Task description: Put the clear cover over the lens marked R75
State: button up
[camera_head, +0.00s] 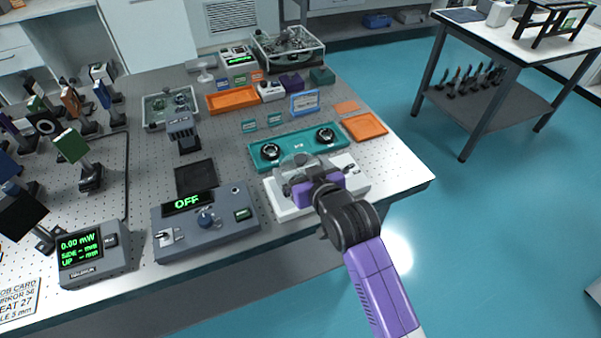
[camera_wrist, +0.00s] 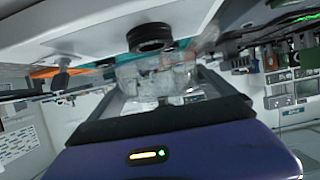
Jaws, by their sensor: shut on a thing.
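A teal tray (camera_head: 297,143) holds two dark-ringed round lenses, the left lens (camera_head: 270,152) and the right lens (camera_head: 325,135). I cannot read which is marked R75. My gripper (camera_head: 300,184) is shut on the clear cover (camera_head: 294,161), just in front of the tray and above a white stand. The cover is see-through, so its lower edge is hard to make out. In the wrist view the cover (camera_wrist: 160,76) shows between my gripper's dark fingers (camera_wrist: 160,103), with a dark-ringed lens (camera_wrist: 150,37) apart beyond it.
The white stand (camera_head: 352,182) lies under my gripper at the table's front edge. Orange trays (camera_head: 366,127) and a blue-framed card (camera_head: 305,103) are near the teal tray. A grey box reading OFF (camera_head: 208,228) is left, with a dark square pad (camera_head: 195,177) behind it.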

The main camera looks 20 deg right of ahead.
jog(key=shift+f, duration=0.85)
jog(key=shift+f, duration=0.1)
jog(key=shift+f, duration=0.4)
jog(key=shift+f+b, duration=0.15)
jog(key=shift+b, duration=0.2)
jog(key=o, duration=1)
jog(key=shift+r, duration=0.25)
jog(key=v, duration=1.2)
jog(key=shift+r, duration=0.35)
